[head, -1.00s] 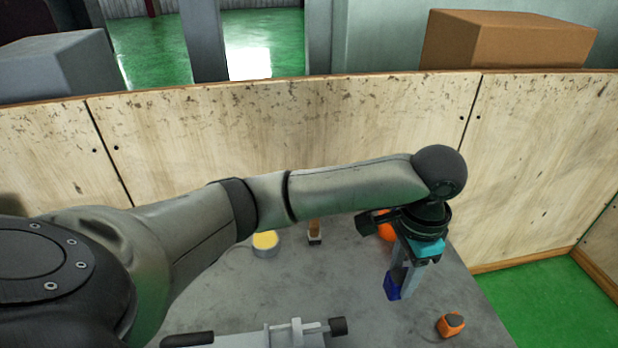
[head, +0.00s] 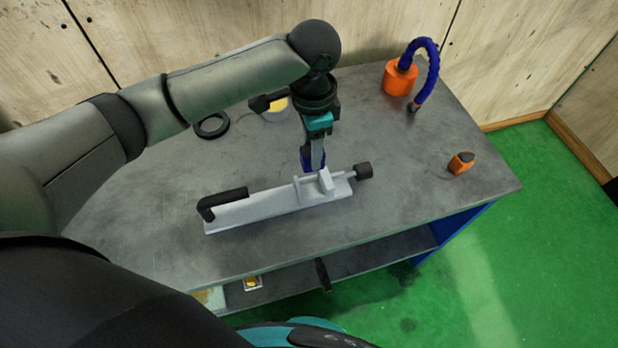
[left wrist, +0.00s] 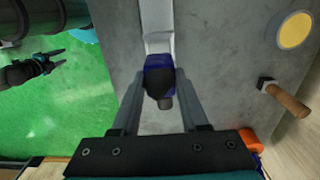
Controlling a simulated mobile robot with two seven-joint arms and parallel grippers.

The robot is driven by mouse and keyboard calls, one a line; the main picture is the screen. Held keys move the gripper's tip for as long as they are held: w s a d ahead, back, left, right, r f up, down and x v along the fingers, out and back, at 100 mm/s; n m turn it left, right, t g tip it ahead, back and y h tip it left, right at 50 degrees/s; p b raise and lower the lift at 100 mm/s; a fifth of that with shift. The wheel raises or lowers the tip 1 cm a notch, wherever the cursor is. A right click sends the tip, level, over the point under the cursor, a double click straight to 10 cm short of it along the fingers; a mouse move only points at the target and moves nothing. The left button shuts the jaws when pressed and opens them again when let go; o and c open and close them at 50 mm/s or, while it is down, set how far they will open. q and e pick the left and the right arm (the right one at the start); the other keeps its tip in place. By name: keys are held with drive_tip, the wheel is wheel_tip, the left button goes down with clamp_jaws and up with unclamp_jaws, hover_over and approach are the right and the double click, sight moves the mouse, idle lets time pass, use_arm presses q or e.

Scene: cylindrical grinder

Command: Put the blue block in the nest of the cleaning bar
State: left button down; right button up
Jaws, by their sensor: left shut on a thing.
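My left gripper (head: 312,160) is shut on the blue block (head: 306,158), which is partly hidden by the fingers. It holds the block at the far side of the cleaning bar (head: 250,211), close to the pale nest (head: 318,186) near its right end. I cannot tell whether block and bar touch. In the left wrist view the blue block (left wrist: 158,63) is between the fingertips, in line with the bar (left wrist: 157,20); a dark part overlaps it. My right gripper (left wrist: 63,57) shows in the left wrist view, open and empty over the green floor.
A yellow-topped tin (head: 278,103) and a black ring (head: 211,125) are at the back. An orange bottle (head: 399,78) with a blue hose stands back right. A small orange item (head: 461,162) lies at the right. The table between is clear.

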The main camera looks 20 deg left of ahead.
use_arm(q)
wheel_tip(320, 180, down, 6)
drive_tip(key=shift+b, duration=0.45)
wheel_tip(320, 180, down, 4)
drive_tip(key=shift+r+b, duration=0.1)
drive_tip(key=shift+b, duration=0.4)
drive_tip(key=shift+f, duration=0.3)
drive_tip(key=shift+f, duration=0.15)
drive_tip(key=shift+c, duration=2.1)
unclamp_jaws()
wheel_tip(320, 180, up, 12)
drive_tip(key=p, duration=0.2)
drive_tip(key=shift+r+p, duration=0.2)
drive_tip(key=shift+p, duration=0.1)
